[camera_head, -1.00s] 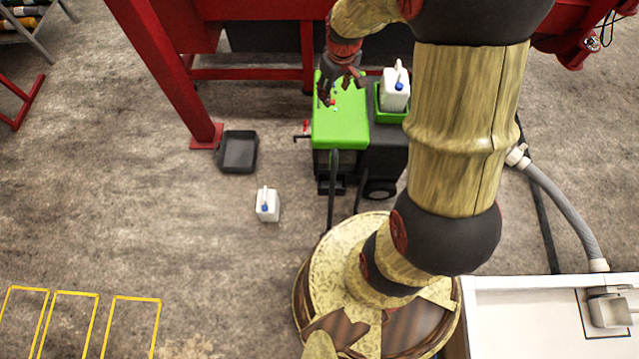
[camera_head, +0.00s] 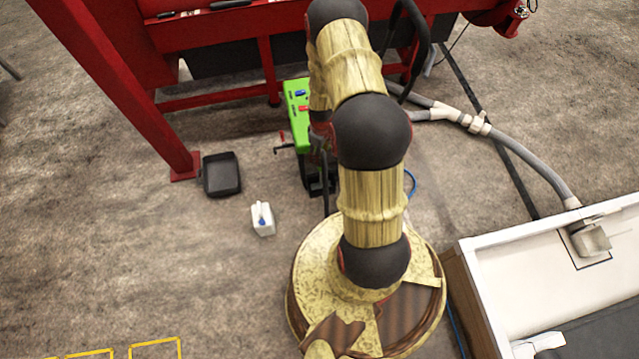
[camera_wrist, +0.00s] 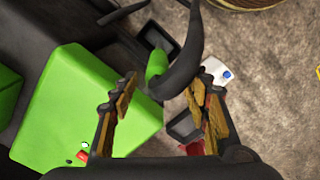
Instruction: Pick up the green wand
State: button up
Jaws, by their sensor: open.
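A short green cylinder (camera_wrist: 157,66), probably the green wand's grip, shows in the wrist view between and just beyond my fingertips. A thick dark curved piece (camera_wrist: 188,62) lies against it; I cannot tell whether they are one thing. My gripper (camera_wrist: 163,88) is open, its fingers apart on either side of the green cylinder with no clear contact. In the head view my arm hides the gripper and I cannot make out the wand.
The green-topped machine (camera_head: 297,102) stands partly behind my arm, beside the red frame (camera_head: 165,130). A black tray (camera_head: 221,174) and a white jug (camera_head: 263,219) are on the floor. A grey hose (camera_head: 530,170) runs to a white basin (camera_head: 480,255).

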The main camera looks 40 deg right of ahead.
notch_tip(320, 180, down, 6)
jog(key=shift+s+d+b, duration=0.1)
jog(key=shift+d+b, duration=0.05)
jog(key=shift+b, duration=1.1)
jog(key=shift+c, duration=1.2)
jog(key=shift+r, duration=0.1)
grip_shut()
